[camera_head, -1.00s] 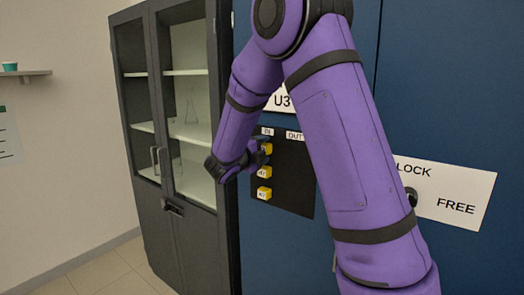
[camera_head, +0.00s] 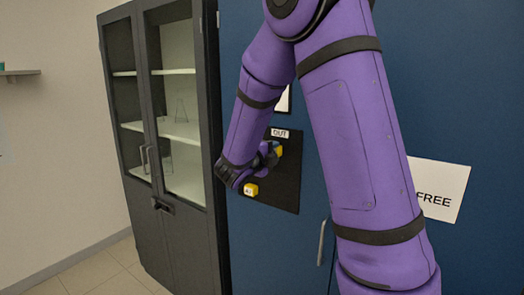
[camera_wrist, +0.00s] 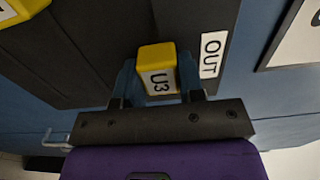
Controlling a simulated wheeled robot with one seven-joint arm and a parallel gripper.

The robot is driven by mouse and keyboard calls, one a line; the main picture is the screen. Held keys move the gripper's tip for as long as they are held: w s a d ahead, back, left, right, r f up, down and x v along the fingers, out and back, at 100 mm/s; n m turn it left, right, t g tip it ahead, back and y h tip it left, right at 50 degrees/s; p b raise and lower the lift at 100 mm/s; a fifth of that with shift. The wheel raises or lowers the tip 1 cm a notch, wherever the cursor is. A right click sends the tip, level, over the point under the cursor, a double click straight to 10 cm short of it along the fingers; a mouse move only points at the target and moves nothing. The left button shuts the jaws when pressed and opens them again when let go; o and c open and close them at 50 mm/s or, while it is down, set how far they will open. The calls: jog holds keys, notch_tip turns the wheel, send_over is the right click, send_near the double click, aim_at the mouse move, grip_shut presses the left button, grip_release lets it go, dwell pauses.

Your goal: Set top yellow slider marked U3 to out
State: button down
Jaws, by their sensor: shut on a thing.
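The yellow slider marked U3 (camera_wrist: 158,62) is between the two blue fingers of my gripper (camera_wrist: 157,82) in the wrist view, close beside the OUT label (camera_wrist: 212,55). The gripper is shut on it. In the head view the top yellow slider (camera_head: 279,150) shows just below the OUT label (camera_head: 280,133), at the fingers of my gripper (camera_head: 267,156). The IN label is hidden behind my arm there.
A lower yellow slider (camera_head: 251,189) sits at the left on the black panel (camera_head: 287,185); the middle slider is hidden. Another yellow slider (camera_wrist: 20,10) shows at the wrist view's top left. A glass-door cabinet (camera_head: 165,120) stands left. A FREE sign (camera_head: 435,190) is at right.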

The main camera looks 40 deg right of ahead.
jog(key=shift+s+d+f, duration=0.1)
jog(key=shift+s+d, duration=0.1)
jog(key=shift+s, duration=0.35)
jog(key=c, duration=0.7)
grip_release()
jog(key=shift+s, duration=0.15)
jog(key=v, duration=1)
jog(key=shift+s+a, duration=0.1)
jog(key=shift+a, duration=0.25)
